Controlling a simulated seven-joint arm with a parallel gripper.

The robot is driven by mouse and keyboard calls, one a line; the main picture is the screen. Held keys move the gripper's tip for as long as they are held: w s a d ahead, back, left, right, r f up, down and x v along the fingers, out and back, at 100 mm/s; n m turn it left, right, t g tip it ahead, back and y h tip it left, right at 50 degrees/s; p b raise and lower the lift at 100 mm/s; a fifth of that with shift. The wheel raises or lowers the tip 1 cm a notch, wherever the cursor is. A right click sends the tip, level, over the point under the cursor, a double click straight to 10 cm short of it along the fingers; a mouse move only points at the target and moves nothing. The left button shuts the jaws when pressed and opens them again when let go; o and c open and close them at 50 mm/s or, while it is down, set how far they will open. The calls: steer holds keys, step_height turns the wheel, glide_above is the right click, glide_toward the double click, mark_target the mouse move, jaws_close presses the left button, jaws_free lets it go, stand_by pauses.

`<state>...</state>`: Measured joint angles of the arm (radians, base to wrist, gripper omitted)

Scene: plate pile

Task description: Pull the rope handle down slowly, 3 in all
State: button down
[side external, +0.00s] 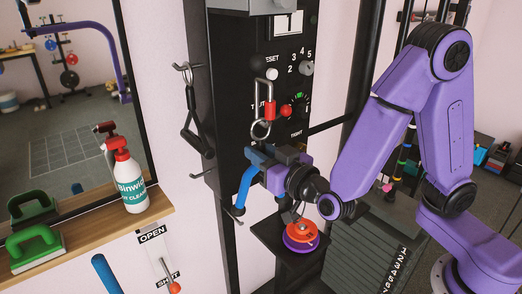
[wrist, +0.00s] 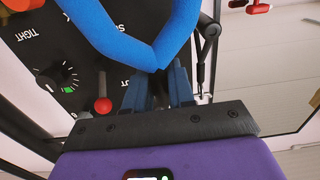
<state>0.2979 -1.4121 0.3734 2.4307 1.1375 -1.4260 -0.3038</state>
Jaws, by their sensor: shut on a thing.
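The blue rope handle (side external: 243,188) hangs at the front of the black machine, below a red-sleeved carabiner and steel ring (side external: 261,130). In the wrist view the handle (wrist: 105,32) is a thick blue V with its bend between my fingers. My gripper (side external: 257,168), on the purple arm, is shut on the handle; in the wrist view its dark fingers (wrist: 160,85) close around the bend. The fingers hide part of the handle. I cannot tell how the handle joins the ring.
The machine panel (side external: 290,85) carries dials and a red-ball lever (side external: 285,111) close above my gripper. Red and purple plates (side external: 300,237) sit on a black ledge below. Metal hooks (side external: 185,68) stick out beside the machine.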

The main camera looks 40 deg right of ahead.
steer(key=shift+f, duration=1.1)
steer(key=shift+f, duration=1.15)
steer(key=shift+f, duration=1.15)
steer(key=shift+r, duration=0.8)
